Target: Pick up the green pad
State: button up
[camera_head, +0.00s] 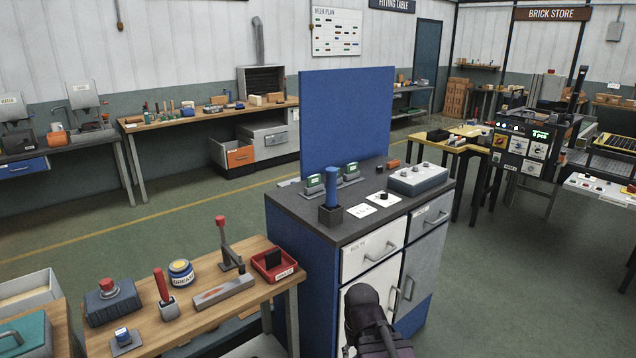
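No thing is plainly marked as the green pad. A teal-green flat-topped thing (28,336) with a grey curved handle lies at the lower left, cut off by the picture edge. Two small green-fronted blocks, the left one (314,185) and the right one (351,172), stand on the dark top of the blue cabinet. I cannot tell which of these is the pad. A dark part of my arm (370,322) rises at the bottom middle, in front of the cabinet's white doors. No fingertips can be made out there, and no held thing shows.
The blue cabinet (287,275) has an upright blue panel (346,115) behind its top. A blue-handled tool (331,188) and a grey button box (417,179) stand on it. Left of it, a wooden bench (200,325) holds a red tray (273,266) and several tools.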

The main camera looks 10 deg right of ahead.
aim_at(314, 180)
jog(key=i, duration=0.9)
jog(key=u, duration=0.05)
